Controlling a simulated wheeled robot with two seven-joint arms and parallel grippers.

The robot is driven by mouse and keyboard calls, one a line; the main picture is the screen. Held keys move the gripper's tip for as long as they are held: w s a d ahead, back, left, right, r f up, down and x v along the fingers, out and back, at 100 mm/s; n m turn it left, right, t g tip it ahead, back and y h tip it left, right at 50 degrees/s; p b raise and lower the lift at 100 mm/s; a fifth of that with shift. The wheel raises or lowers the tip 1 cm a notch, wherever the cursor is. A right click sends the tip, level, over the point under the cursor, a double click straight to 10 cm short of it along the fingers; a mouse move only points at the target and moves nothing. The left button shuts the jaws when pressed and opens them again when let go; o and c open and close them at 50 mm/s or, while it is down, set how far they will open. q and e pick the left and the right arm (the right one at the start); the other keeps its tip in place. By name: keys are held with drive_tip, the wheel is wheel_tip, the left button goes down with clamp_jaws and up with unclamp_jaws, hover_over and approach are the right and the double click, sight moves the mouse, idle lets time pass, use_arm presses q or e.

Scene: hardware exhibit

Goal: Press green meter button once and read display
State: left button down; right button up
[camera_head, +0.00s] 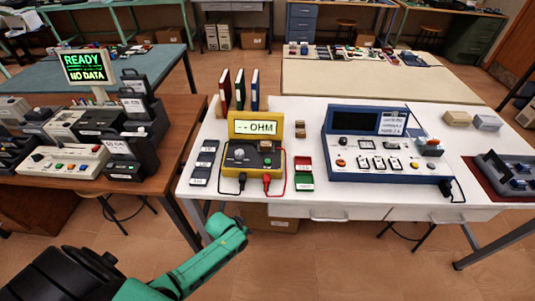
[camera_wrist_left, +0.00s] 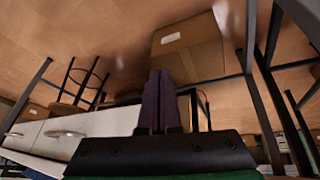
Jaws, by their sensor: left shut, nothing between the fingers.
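The yellow meter (camera_head: 253,160) stands on the white table, left of the blue instrument. Its raised display (camera_head: 256,128) reads "-- OHM". A round knob sits on the left of its panel. The small buttons are hard to tell apart at this size, and a green one cannot be made out surely. A black and a red lead plug into its front. My left arm comes in from the lower left, below the table's front edge and apart from the meter. In the left wrist view my left gripper (camera_wrist_left: 161,85) is shut and empty. My right gripper is not in view.
The white table (camera_head: 330,206) has a front edge with drawers. A blue instrument (camera_head: 378,165) stands right of the meter. Dark blocks lie left, a red-and-green tray (camera_head: 304,172) right. The brown table at left holds a "READY NO DATA" screen (camera_head: 87,66). A cardboard box (camera_wrist_left: 187,50) lies below.

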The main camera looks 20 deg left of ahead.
use_arm(q)
drive_tip(key=w+d+r+h+p, duration=0.1)
drive_tip(key=w+d+r+p, duration=0.15)
drive_tip(key=r, duration=0.45)
drive_tip(key=w+d+r+t+h+p, duration=0.1)
drive_tip(key=w+d+r, duration=0.15)
drive_tip(key=r, duration=0.55)
drive_tip(key=w+d+r+p, duration=0.2)
drive_tip(key=d+r, duration=0.1)
drive_tip(key=r, duration=0.4)
wheel_tip(320, 180, up, 10)
drive_tip(key=n+t+p, duration=0.2)
drive_tip(key=n, duration=0.2)
hover_over(266, 163)
drive_tip(key=shift+a+h, duration=0.1)
drive_tip(key=shift+h, duration=0.3)
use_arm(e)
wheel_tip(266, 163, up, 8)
use_arm(q)
drive_tip(key=shift+f, duration=0.2)
wheel_tip(266, 163, down, 8)
drive_tip(key=b, duration=0.8)
drive_tip(key=shift+f, duration=0.35)
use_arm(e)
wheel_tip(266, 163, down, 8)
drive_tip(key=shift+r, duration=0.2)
use_arm(q)
drive_tip(key=shift+f, duration=0.4)
